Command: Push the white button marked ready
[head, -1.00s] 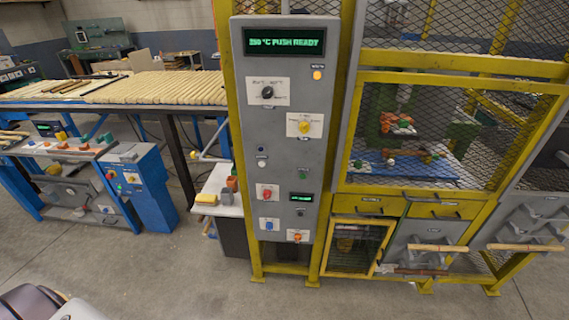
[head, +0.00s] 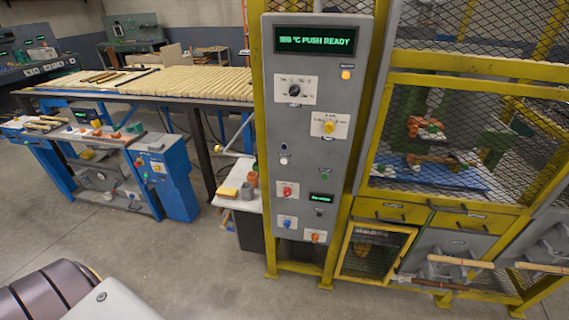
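The grey control panel (head: 311,190) stands upright in the middle of the head view. Its green display (head: 315,41) reads a temperature and "PUSH READY". A small white button (head: 284,161) sits on the panel's left side, below a small dark button (head: 284,147); its label is too small to read. A black knob (head: 294,91), a yellow knob (head: 329,127), a red knob (head: 287,190), a blue knob (head: 287,222) and an orange knob (head: 315,236) are also on the panel. Neither gripper is in view. Part of an arm link of mine shows at the lower left.
A yellow mesh cage (head: 450,82) stands right of the panel. Wooden handles (head: 460,261) stick out low at the right. A small white table (head: 240,205) and a blue machine (head: 165,180) stand left. Grey floor (head: 215,275) in front is clear.

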